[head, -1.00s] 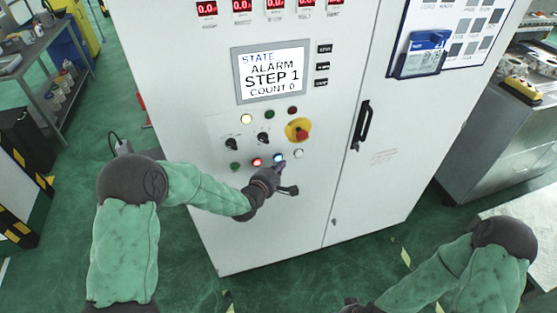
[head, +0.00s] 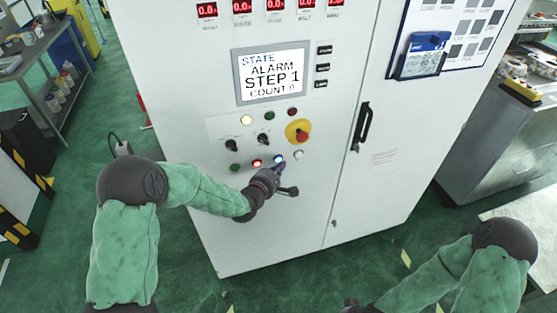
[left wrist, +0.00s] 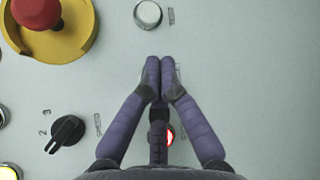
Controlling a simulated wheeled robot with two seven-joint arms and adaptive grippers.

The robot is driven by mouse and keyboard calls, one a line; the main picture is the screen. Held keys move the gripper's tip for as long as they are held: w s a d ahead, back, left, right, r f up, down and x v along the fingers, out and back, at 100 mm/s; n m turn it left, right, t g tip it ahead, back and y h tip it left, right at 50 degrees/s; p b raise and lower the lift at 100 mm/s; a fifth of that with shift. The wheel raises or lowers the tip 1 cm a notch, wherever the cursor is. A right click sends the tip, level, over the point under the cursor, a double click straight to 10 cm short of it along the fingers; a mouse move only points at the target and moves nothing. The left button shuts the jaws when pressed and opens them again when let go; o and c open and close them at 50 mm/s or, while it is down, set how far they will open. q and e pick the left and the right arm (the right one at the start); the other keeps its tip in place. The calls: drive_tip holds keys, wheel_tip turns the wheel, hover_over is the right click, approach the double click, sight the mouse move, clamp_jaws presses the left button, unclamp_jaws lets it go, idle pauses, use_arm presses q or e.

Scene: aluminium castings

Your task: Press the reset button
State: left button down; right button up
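The control panel on the white cabinet (head: 215,210) has a lower row of buttons: green (head: 235,167), lit red (head: 257,163), lit blue (head: 279,159) and white (head: 298,154). I cannot read which is labelled reset. My left gripper (head: 281,169) is at the blue button, just below it in the head view. In the left wrist view its fingers (left wrist: 160,62) are shut together, with nothing seen between them. They cover the spot between the white button (left wrist: 148,13) and the red one (left wrist: 168,137), hiding the blue button. Contact cannot be told. My right gripper (head: 352,306) is barely in view at the bottom edge.
The screen (head: 271,73) reads STATE ALARM, STEP 1, COUNT 0. A red emergency stop (head: 302,137) on a yellow base is above the row. Selector switches (head: 263,139) sit to its left. A black door handle (head: 362,125) is at the right.

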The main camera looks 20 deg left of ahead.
use_arm(q)
drive_tip(key=shift+w, duration=0.1)
idle(0.4)
drive_tip(key=shift+w+a+b, duration=0.25)
drive_tip(key=shift+b, duration=0.1)
drive_tip(key=shift+w+a, duration=0.25)
drive_tip(key=shift+w, duration=0.1)
idle(1.0)
drive_tip(key=shift+s+d+b, duration=0.4)
drive_tip(key=shift+s+d, duration=0.1)
drive_tip(key=shift+s, duration=0.15)
drive_tip(key=s+d, duration=0.2)
drive_tip(key=s, duration=0.2)
drive_tip(key=shift+s+d, duration=0.1)
drive_tip(key=shift+d, duration=0.3)
idle(0.8)
